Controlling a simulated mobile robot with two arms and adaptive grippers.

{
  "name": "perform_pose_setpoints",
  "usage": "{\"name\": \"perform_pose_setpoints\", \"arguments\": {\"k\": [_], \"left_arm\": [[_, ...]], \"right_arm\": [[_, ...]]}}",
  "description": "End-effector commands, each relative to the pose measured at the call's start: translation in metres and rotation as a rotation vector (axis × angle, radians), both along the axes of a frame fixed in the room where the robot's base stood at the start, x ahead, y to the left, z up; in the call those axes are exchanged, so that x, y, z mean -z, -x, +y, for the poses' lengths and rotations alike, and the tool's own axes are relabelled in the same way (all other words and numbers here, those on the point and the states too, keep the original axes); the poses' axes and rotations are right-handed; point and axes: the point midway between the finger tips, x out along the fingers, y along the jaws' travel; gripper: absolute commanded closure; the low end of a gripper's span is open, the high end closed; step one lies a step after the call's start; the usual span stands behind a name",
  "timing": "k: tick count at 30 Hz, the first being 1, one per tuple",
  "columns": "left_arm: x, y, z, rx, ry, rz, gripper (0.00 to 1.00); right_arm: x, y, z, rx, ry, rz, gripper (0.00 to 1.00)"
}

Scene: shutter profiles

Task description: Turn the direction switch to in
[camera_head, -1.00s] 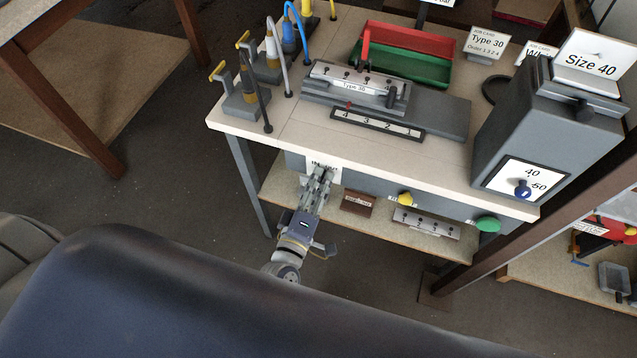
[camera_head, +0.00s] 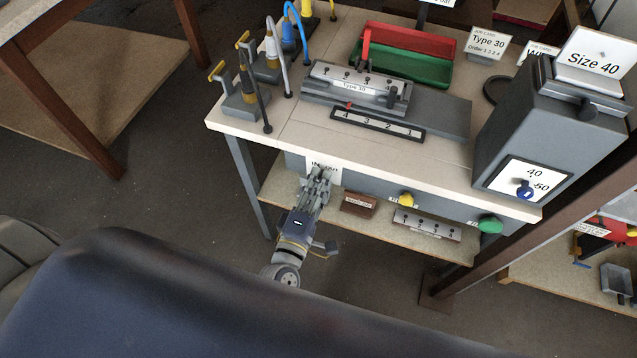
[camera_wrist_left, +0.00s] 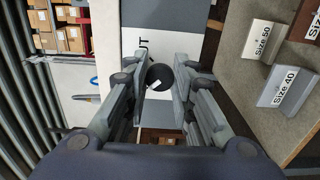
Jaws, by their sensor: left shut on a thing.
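The direction switch is a round black knob (camera_wrist_left: 160,77) with a short white mark, seen in the left wrist view. In the head view the label plate (camera_head: 322,164) is on the bench's front panel, below the left part of the top. My left gripper (camera_head: 318,174) is at this plate and hides the knob in the head view. My right gripper is not in view.
The bench top (camera_head: 300,150) overhangs the panel just above my gripper. A yellow button (camera_head: 406,199) and a green button (camera_head: 490,223) are on the panel to the right. A lower shelf (camera_head: 380,228) holds small parts. Floor at the left is clear.

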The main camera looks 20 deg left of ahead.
Motion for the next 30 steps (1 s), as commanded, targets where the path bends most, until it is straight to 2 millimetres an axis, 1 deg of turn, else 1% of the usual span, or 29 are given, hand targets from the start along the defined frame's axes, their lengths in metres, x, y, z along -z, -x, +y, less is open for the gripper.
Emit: {"name": "perform_pose_setpoints", "arguments": {"k": [2, 3, 5, 6, 15, 19, 23, 30], "left_arm": [[0.001, 0.001, 0.0, 0.001, 0.0, 0.003, 1.0], [0.001, 0.001, 0.0, 0.001, 0.0, 0.003, 0.72], [0.001, 0.001, 0.0, 0.001, 0.0, 0.003, 0.59], [0.001, 0.001, 0.0, 0.001, 0.0, 0.003, 0.56], [0.0, 0.001, 0.0, 0.0, -0.001, 0.001, 0.56], [0.001, 0.009, 0.0, 0.001, -0.001, 0.002, 0.56], [0.002, 0.031, 0.001, 0.002, -0.001, 0.005, 0.56], [0.002, 0.083, 0.003, 0.003, -0.003, 0.006, 0.56]], "right_arm": [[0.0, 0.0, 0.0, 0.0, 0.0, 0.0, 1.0], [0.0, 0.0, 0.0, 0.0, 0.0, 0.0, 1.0], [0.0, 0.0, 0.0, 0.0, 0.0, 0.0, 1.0], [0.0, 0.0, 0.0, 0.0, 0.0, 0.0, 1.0], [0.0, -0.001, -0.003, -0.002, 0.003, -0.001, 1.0], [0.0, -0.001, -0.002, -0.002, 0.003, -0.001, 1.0], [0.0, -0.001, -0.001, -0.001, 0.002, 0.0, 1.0], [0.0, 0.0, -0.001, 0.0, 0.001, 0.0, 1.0]]}}
